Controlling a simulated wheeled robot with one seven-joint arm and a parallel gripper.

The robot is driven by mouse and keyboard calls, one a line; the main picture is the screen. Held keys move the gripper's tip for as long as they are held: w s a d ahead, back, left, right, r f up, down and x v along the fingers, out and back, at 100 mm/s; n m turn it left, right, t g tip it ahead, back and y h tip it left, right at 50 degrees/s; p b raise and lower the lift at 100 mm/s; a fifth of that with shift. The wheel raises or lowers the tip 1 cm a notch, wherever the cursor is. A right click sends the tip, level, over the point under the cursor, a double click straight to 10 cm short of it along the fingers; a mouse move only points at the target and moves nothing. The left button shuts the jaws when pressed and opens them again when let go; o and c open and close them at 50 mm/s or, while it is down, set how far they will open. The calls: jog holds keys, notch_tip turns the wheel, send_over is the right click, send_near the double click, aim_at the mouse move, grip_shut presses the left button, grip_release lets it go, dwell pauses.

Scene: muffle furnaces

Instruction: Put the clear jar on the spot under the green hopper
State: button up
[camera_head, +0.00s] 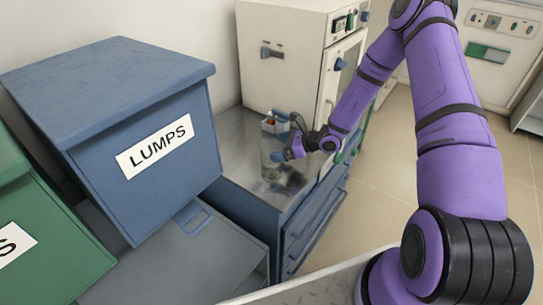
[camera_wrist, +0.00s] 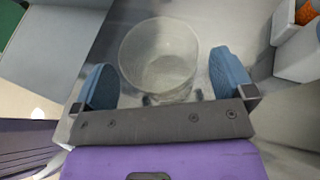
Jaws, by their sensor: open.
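The clear jar (camera_wrist: 160,52) stands upright on the metal counter, its open mouth facing my wrist camera. In the wrist view it lies between the two blue fingers of my gripper (camera_wrist: 165,82), which are spread with a gap on each side. In the head view the jar (camera_head: 268,150) is partly covered by my gripper (camera_head: 284,153) at the counter. The green hopper (camera_head: 45,235) is cut off at the lower left of the head view. The spot under it is not visible there.
A blue hopper marked LUMPS (camera_head: 140,140) stands between the green hopper and my gripper. A cream furnace cabinet (camera_head: 290,60) is behind the counter (camera_head: 235,145). A small pale container with something orange (camera_head: 272,124) sits close by the jar. Blue drawers (camera_head: 310,225) front the counter.

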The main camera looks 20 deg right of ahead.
jog(key=shift+x, duration=1.05)
jog(key=c, duration=0.9)
jog(key=shift+r, duration=0.1)
